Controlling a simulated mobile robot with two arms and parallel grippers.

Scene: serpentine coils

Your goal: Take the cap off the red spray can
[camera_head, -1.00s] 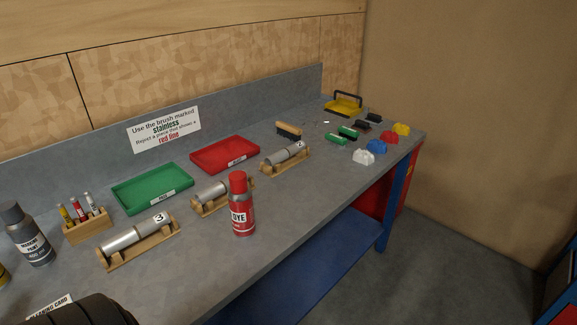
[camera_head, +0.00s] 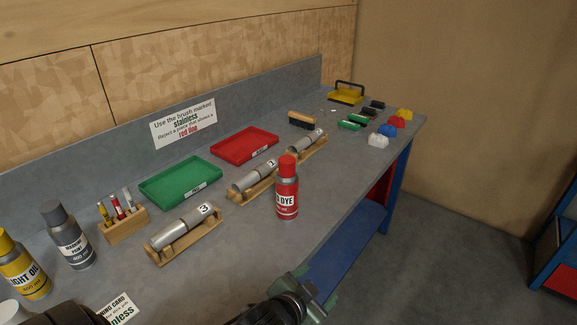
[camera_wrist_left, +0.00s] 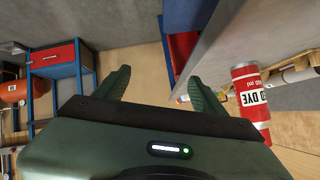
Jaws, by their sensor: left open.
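The red spray can (camera_head: 287,203) stands upright near the bench's front edge in the head view. Its red cap (camera_head: 287,167) sits on top. My left gripper (camera_head: 308,293) is open and empty, low in front of the bench edge and apart from the can. In the left wrist view the left gripper (camera_wrist_left: 160,92) shows two spread green fingers with nothing between them. The can (camera_wrist_left: 248,95) lies to the right of these fingers, outside the jaws. My right gripper is not in view.
Pipe pieces on wooden cradles (camera_head: 185,236) stand behind and left of the can. A green tray (camera_head: 180,182) and a red tray (camera_head: 245,147) lie farther back. A grey can (camera_head: 69,240) and a yellow can (camera_head: 24,268) stand at left. Bench surface right of the can is clear.

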